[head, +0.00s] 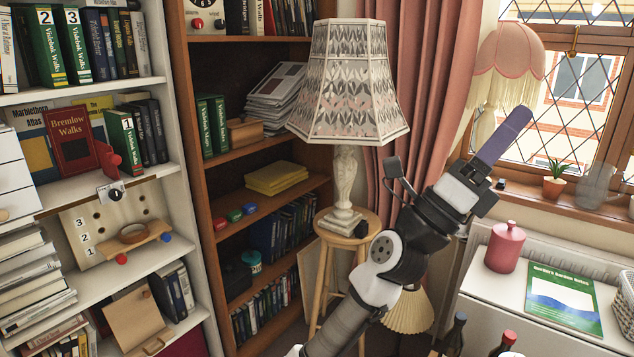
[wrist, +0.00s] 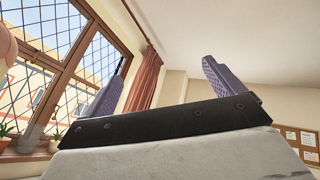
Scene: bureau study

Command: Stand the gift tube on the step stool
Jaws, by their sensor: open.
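I see no gift tube that I can make out in either view. I cannot make out a step stool either; the only stool in view is a tall round wooden one (head: 366,240), and it carries a table lamp. My gripper (head: 508,136) is raised in front of the window at the right of the head view, pointing up. In the wrist view the two purple fingers of my gripper (wrist: 162,78) stand wide apart with nothing between them.
The lamp (head: 346,110) stands close left of my arm. Bookshelves fill the left side. At right are a white cabinet top with a pink jar (head: 505,247) and a green book (head: 563,298), and a windowsill with a small potted plant (head: 555,181). Bottles (head: 456,330) stand at the bottom edge.

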